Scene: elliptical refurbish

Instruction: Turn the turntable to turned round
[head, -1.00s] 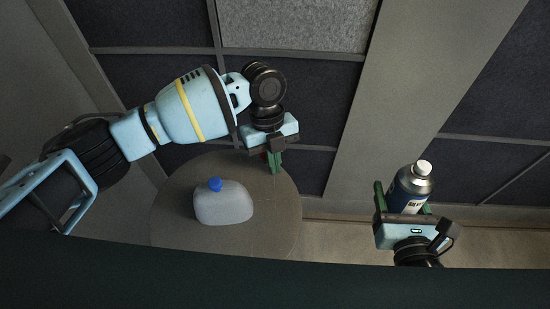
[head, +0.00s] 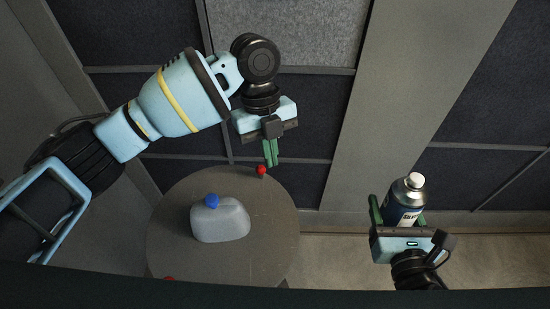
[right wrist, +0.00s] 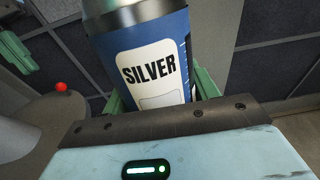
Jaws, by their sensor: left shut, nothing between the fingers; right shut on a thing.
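The turntable (head: 270,235) is a round grey-brown disc at lower left centre in the head view. A smooth grey block (head: 222,222) with a blue knob (head: 212,201) sits on it. A red knob (head: 261,170) stands at its far rim, and another red knob (head: 169,279) shows at the near rim, partly cut off. My left gripper (head: 271,162) is shut and empty, its green fingertips just beside the far red knob; I cannot tell if they touch. My right gripper (head: 396,212) is shut on a blue spray can (head: 403,208), labelled "SILVER" in the right wrist view (right wrist: 150,65).
A broad grey beam or panel (head: 425,90) runs between the arms. A dark edge crosses the bottom of the head view and hides the turntable's near side. Open space lies between the turntable and my right gripper.

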